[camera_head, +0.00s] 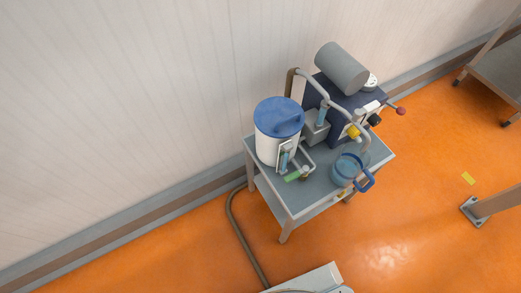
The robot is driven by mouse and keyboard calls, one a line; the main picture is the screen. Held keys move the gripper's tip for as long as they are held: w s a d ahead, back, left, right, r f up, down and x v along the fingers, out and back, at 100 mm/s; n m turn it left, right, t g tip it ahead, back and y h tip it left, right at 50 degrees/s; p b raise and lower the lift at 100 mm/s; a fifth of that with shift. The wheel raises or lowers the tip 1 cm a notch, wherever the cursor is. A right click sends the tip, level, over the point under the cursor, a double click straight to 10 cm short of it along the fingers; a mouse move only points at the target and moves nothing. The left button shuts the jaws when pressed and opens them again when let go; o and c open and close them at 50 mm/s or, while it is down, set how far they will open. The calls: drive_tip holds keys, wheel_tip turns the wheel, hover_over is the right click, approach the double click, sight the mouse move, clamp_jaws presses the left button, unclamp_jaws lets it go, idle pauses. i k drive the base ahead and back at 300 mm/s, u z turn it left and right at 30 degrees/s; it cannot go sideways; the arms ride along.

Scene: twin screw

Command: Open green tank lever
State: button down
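A white tank (276,138) with a blue lid (279,116) stands on the left part of a small grey table. A small green piece (293,177), apparently the green tank lever, shows low at the tank's front right, close to the table top. It lies beside thin pipework (303,158) with small fittings. At this size I cannot tell whether the lever is open or closed. My gripper is not in view.
A blue-handled jug (347,171) stands on the grey table (314,197), right of the green piece. A dark blue machine (345,108) with a grey cylinder (341,68) stands behind, with a yellow knob (353,131). A hose (243,232) crosses the orange floor.

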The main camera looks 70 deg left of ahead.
sight(296, 175)
drive_tip(key=k, duration=0.8)
drive_tip(key=u, duration=0.6)
drive_tip(key=k, duration=0.5)
drive_tip(key=u, duration=1.7)
drive_tip(key=i, duration=0.55)
drive_tip(key=u, duration=0.3)
